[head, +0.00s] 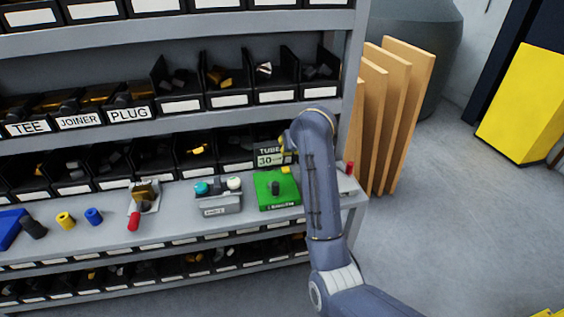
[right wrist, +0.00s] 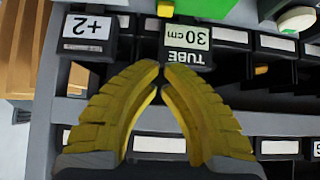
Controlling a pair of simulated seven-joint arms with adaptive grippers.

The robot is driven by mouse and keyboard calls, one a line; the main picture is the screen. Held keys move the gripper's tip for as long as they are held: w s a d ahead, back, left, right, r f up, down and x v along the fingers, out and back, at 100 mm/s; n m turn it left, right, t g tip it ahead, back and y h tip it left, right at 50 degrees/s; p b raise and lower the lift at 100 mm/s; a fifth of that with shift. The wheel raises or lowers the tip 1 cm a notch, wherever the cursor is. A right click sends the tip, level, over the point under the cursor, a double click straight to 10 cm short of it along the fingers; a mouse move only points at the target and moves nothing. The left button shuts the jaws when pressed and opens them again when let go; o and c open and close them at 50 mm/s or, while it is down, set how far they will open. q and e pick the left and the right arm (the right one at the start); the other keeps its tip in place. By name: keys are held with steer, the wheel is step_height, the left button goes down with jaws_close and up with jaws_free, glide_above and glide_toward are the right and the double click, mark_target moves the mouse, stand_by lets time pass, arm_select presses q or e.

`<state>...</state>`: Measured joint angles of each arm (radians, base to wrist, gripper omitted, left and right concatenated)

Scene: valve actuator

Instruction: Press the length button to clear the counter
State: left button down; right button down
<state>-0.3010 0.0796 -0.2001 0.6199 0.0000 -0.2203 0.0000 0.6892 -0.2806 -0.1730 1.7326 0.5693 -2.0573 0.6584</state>
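A grey box (head: 218,204) with a teal button (head: 201,188) and a white button (head: 234,183) stands on the shelf top. A green device (head: 277,199) with a dark knob and a yellow block (head: 285,170) stands right of it. I cannot tell which part is the length button. My right gripper (head: 284,147) is just beyond the green device, partly hidden by my arm. In the right wrist view its yellow fingers (right wrist: 162,72) meet at the tips and hold nothing, below the TUBE 30 cm label (right wrist: 193,40). My left gripper is out of view.
A +2 label (right wrist: 88,30) is beside the TUBE label. Rows of black bins (head: 180,104) fill the rack. A red-handled tool (head: 133,223), a yellow cylinder (head: 65,220) and a blue cylinder (head: 93,216) lie left. Wooden boards (head: 400,110) lean at the right.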

steer(key=shift+w, duration=0.1)
glide_above(287, 168)
step_height(287, 168, down, 7)
steer(key=shift+r, duration=0.1)
step_height(287, 168, down, 3)
steer(key=shift+r, duration=0.1)
steer(key=shift+f, duration=0.8)
